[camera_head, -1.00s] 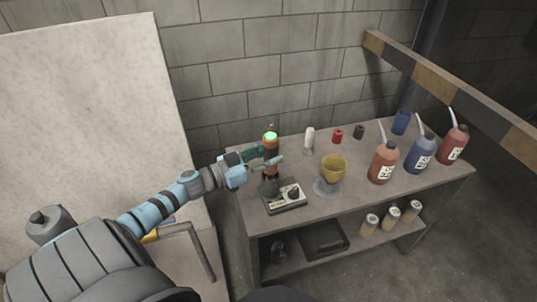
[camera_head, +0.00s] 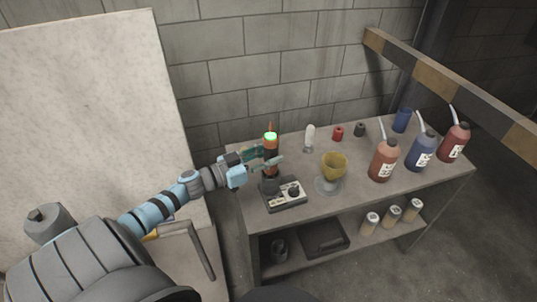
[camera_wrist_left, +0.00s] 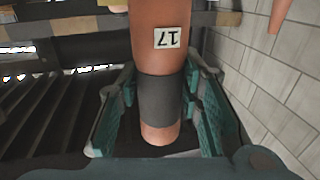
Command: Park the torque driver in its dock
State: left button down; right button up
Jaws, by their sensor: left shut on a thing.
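The torque driver (camera_head: 271,144), an orange-brown cylinder with a glowing green ring near its top, stands upright in my left gripper (camera_head: 265,159). The left wrist view shows its orange body (camera_wrist_left: 157,60) with a white label and a grey band between the teal finger pads, which are shut on it. The dock (camera_head: 287,194), a grey box with a pale panel and a black knob, sits on the bench directly below. The driver's lower end is at the dark round holder on the dock's left side; whether it is inside or just above is unclear. My right gripper is out of view.
A white-topped item (camera_head: 310,137), a red piece (camera_head: 338,133) and a dark piece (camera_head: 360,129) stand behind. Several bottles (camera_head: 384,161) fill the right. A striped beam (camera_head: 450,85) crosses above.

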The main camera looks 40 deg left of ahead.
pick_arm(q)
jog(key=shift+f+b, duration=0.95)
jog(key=shift+f, duration=0.3)
dwell(1.0)
jog(key=c, duration=1.1)
grip_release()
jog(key=shift+o, duration=0.2)
jog(key=v, duration=1.2)
jog(key=shift+f, duration=0.1)
